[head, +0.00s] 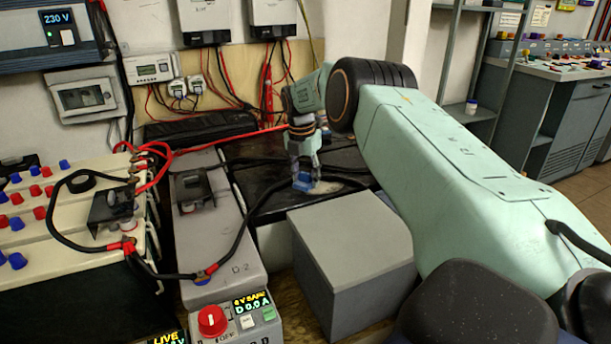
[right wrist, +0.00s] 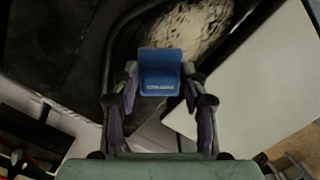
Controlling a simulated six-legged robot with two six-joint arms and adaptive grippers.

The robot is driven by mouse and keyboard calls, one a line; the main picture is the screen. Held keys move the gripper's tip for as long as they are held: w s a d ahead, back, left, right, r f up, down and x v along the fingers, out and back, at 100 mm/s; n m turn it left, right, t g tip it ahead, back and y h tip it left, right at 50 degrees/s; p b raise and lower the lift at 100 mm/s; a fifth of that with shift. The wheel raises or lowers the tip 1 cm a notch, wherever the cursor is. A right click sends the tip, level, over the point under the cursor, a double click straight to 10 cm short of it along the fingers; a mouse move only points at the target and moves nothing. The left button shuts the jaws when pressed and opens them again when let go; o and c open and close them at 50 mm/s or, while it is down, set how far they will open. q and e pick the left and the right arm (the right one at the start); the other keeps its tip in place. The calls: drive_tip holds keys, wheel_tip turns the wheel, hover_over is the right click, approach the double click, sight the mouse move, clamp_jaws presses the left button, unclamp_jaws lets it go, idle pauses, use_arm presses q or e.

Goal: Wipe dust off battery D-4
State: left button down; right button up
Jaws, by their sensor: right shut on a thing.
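My right gripper (head: 304,178) is shut on a small blue block (head: 303,184), which also shows between the fingers in the right wrist view (right wrist: 161,75). White lettering on the block is too small to read. The block is low over a black-topped battery (head: 262,183); I cannot tell whether it touches. A pale dust patch (head: 338,185) lies on that top beside the block, and the right wrist view shows the dust (right wrist: 195,27) just beyond it. No D-4 label is readable. My left gripper is not in view.
A grey box (head: 350,235) stands close in front of the dusty battery. A grey battery marked D-2 (head: 215,235) with a black cable lies to the left. Cream batteries (head: 60,240) with red and blue caps stand farther left. A control box (head: 235,320) is at the front.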

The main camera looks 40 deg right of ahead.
sight(323, 187)
drive_tip(key=shift+f+b, duration=0.45)
drive_tip(key=shift+f, duration=0.65)
idle(0.3)
